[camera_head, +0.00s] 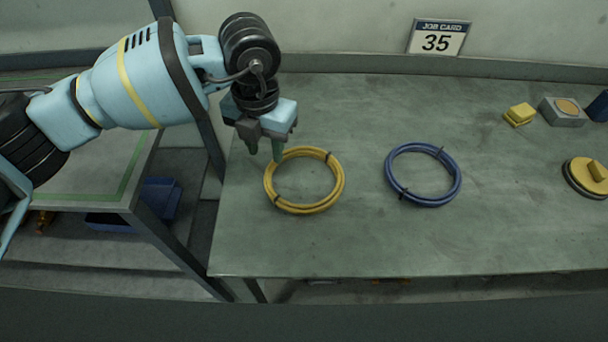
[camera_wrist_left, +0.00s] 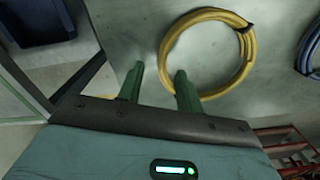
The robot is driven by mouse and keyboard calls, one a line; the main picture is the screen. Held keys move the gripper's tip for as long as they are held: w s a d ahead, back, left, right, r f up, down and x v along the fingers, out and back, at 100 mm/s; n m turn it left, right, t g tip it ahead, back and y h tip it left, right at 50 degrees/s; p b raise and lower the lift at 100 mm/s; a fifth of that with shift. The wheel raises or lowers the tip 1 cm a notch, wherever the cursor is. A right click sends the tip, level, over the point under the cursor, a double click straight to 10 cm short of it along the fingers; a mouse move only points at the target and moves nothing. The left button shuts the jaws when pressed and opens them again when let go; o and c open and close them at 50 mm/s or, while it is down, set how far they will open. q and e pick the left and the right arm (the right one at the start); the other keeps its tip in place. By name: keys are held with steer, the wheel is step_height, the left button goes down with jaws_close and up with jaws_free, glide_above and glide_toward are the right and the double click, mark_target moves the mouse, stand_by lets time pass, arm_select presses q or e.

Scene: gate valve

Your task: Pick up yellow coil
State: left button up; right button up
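A yellow coil (camera_head: 335,184) with dark ties lies flat on the grey-green table, left of a blue coil. My left gripper (camera_head: 264,152) is above the coil's upper left edge, its green fingers pointing down. My right gripper is not in view.
The blue coil (camera_head: 424,203) lies right of the yellow one. A yellow block (camera_head: 519,114), a grey block (camera_head: 562,113) and a round yellow piece (camera_head: 588,178) are at the far right. A job card (camera_head: 437,38) stands behind. The table's front middle is clear.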

mark_target(272, 163)
arm_select(q)
steer(key=shift+w+d+f, duration=0.1)
steer(key=shift+d+f, duration=0.1)
steer(key=shift+f, duration=1.1)
steer(key=shift+w+d+f, duration=0.1)
steer(key=shift+d+f, duration=0.05)
steer(key=shift+f, duration=1.15)
jaws_close()
